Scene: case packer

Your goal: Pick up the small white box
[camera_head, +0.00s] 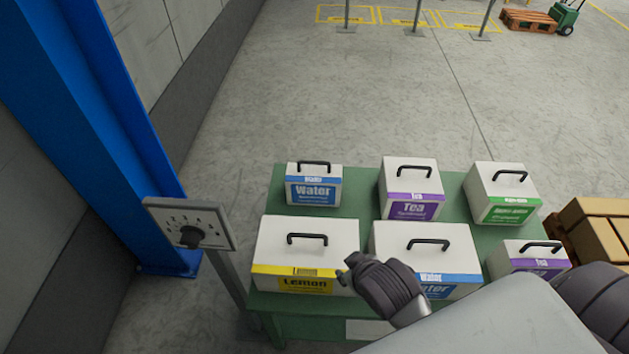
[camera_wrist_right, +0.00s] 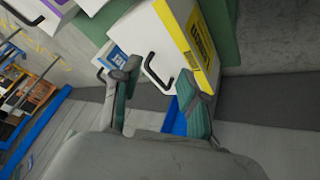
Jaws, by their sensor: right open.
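Several white boxes with black top handles stand on a green table (camera_head: 360,180). Two are small: one with a blue Water label (camera_head: 314,186) at the back left, and one with a purple Tea label (camera_head: 530,259) at the front right. My right gripper (camera_head: 350,270) is by the right side of the yellow-labelled Lemon box (camera_head: 304,245), partly hidden by its own wrist. In the right wrist view its fingers (camera_wrist_right: 158,75) are apart with nothing held between them. The Lemon box's handle and the small Water box (camera_wrist_right: 114,57) show beyond them. My left gripper is not in view.
A larger Water box (camera_head: 425,240) stands at the front middle, partly behind my right arm. A taller Tea box (camera_head: 409,185) and a green-labelled box (camera_head: 500,190) stand at the back. A dial panel (camera_head: 190,228) on a post is left of the table. Cardboard boxes (camera_head: 590,215) are at right.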

